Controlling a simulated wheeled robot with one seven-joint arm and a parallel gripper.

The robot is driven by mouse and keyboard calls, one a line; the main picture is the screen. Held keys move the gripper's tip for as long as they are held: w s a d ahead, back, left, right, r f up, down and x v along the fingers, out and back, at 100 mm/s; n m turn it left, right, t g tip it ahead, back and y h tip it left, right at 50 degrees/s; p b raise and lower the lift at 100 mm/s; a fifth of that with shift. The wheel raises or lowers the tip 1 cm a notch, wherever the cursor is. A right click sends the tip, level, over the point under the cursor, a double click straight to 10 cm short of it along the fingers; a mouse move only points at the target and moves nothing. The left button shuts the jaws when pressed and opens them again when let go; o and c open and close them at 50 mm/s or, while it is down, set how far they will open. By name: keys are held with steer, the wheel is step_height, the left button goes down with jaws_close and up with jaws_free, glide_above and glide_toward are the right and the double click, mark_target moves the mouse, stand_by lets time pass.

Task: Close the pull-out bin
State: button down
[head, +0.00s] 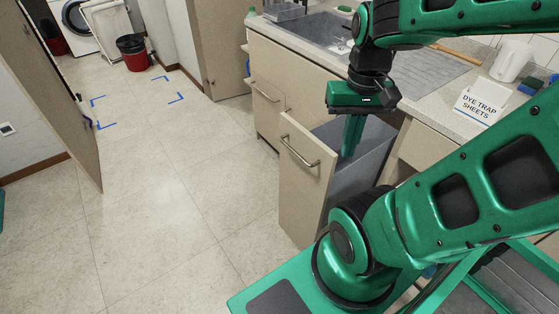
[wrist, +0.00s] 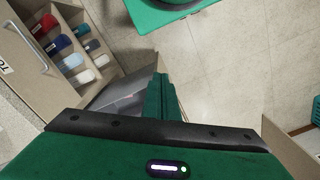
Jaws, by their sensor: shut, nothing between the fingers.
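The pull-out bin stands out from under the counter in the head view, with a beige front panel (head: 305,190) and a bar handle (head: 299,152). Its grey tub (head: 375,170) shows behind the panel, and my arm hides its lower part. My green gripper (head: 348,152) is shut and empty, pointing down at the tub's opening, behind the front panel in the picture. I cannot tell whether the fingertips touch the bin. In the wrist view, the shut fingers (wrist: 162,85) show beside a grey surface that looks like the tub (wrist: 118,98); the gripper body hides much of the bin.
A counter with a sink (head: 315,35) runs above the bin. An open drawer (wrist: 72,55) with coloured items shows at left in the wrist view. A brown door (head: 55,90) stands at left in the head view. The floor (head: 170,200) before the bin is clear.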

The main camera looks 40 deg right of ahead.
steer(key=w+a+f+n+t+h, duration=0.15)
steer(key=w+a+n, duration=0.3)
steer(key=w, duration=0.45)
steer(key=w+a+f+n+t, duration=0.1)
steer(key=w+a+f+n, duration=0.1)
steer(key=w+a+n, duration=0.5)
steer(key=n+g+h, duration=0.2)
steer(key=n+h, duration=1.1)
steer(key=h, duration=0.4)
glide_toward(291, 155)
steer(key=d, duration=0.6)
steer(key=shift+w+d+f, duration=0.1)
steer(key=shift+d, duration=0.15)
steer(key=shift+d, duration=0.1)
